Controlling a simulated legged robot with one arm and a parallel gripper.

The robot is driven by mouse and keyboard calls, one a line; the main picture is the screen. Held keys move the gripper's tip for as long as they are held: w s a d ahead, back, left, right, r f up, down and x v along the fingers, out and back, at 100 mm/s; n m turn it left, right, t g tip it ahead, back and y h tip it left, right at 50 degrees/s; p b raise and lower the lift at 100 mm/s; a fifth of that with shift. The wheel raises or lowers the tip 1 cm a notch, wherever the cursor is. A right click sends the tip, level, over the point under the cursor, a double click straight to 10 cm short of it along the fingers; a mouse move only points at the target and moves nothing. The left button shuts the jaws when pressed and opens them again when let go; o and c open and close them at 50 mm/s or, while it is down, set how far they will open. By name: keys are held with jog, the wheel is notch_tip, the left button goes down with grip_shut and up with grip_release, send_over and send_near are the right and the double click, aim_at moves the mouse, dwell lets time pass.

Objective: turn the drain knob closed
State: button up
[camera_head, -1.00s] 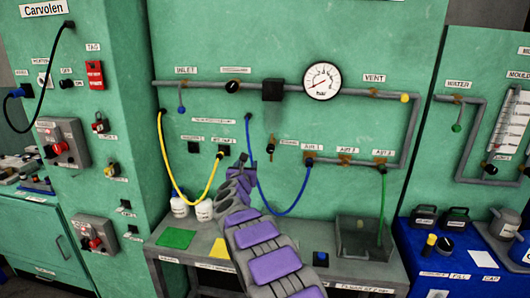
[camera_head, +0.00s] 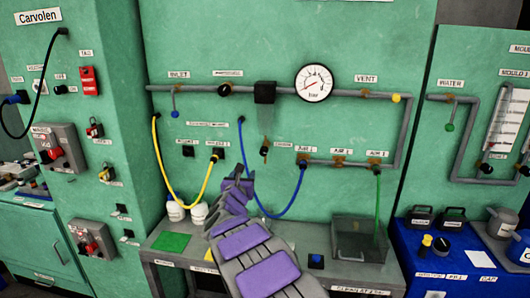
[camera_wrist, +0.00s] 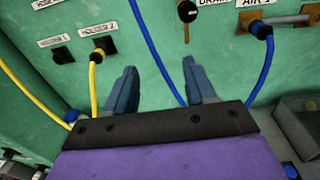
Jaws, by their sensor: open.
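The drain knob is a small black knob (camera_head: 264,151) on the green panel, below the dark box on the grey pipe. In the wrist view it shows at the top edge (camera_wrist: 187,11), with a light mark on its face and the DRAIN label (camera_wrist: 213,3) to its right. Whether it stands open or closed I cannot tell. My gripper (camera_head: 240,174) is below and left of the knob in the head view. In the wrist view my gripper (camera_wrist: 160,68) has its two blue-grey fingers apart, nothing between them but panel and a blue hose. It is not touching the knob.
A blue hose (camera_wrist: 155,45) runs down behind my fingers. Yellow hose (camera_wrist: 93,80) hangs from the Holder 2 port on the left. The AIR 1 fitting (camera_wrist: 261,30) is close right of the knob. A clear tank (camera_head: 360,240) stands on the bench to the right.

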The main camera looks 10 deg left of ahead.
jog(key=s+p, duration=0.1)
jog(key=s, duration=2.2)
jog(key=shift+s+a, duration=0.3)
jog(key=shift+a, duration=0.05)
dwell(0.5)
jog(key=shift+r, duration=0.15)
